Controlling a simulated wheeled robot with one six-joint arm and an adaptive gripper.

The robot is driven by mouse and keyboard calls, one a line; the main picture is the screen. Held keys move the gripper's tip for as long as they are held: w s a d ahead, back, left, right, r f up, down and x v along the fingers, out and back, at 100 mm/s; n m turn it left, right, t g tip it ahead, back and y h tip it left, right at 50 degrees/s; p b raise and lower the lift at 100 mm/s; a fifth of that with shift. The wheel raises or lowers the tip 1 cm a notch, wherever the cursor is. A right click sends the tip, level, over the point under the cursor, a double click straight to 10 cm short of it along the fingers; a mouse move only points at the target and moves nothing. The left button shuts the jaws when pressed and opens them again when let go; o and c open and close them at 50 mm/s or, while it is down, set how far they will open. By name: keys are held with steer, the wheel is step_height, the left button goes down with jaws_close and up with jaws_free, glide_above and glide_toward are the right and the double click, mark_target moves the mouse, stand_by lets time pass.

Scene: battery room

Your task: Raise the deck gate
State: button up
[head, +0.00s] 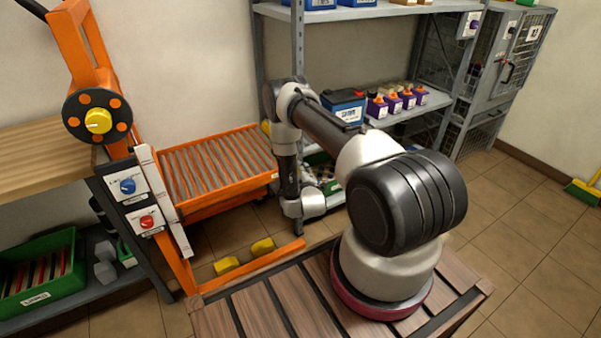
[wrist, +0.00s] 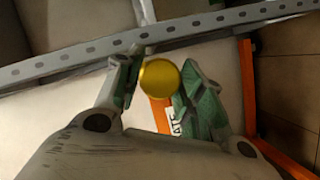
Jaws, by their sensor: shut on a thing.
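In the wrist view a round yellow knob (wrist: 160,77) sits between the two green-padded fingers of my gripper (wrist: 158,80). My gripper is shut on the knob. Just below the knob, an orange bar (wrist: 158,112) with a white label (wrist: 175,122) shows between the fingers; the label is partly covered and cannot be read in full. In the head view the orange roller deck (head: 215,165) stands left of my arm. My gripper cannot be made out there, and my arm covers the area at the deck's right end. How high the gate stands cannot be told.
An orange lift frame (head: 80,50) with a yellow-centred dial (head: 98,120) and a panel with blue and red knobs (head: 137,200) stands left. A grey shelf rack (head: 298,40) with batteries is behind my arm. Yellow blocks (head: 262,247) lie low in front of the deck.

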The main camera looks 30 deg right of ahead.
steer(key=shift+a+f+n+t+h, duration=0.1)
steer(key=shift+n+t+h, duration=0.45)
steer(key=shift+n, duration=1.15)
steer(key=o, duration=1)
steer(key=f+v, duration=0.1)
steer(key=v, duration=1.1)
steer(key=shift+r, duration=0.4)
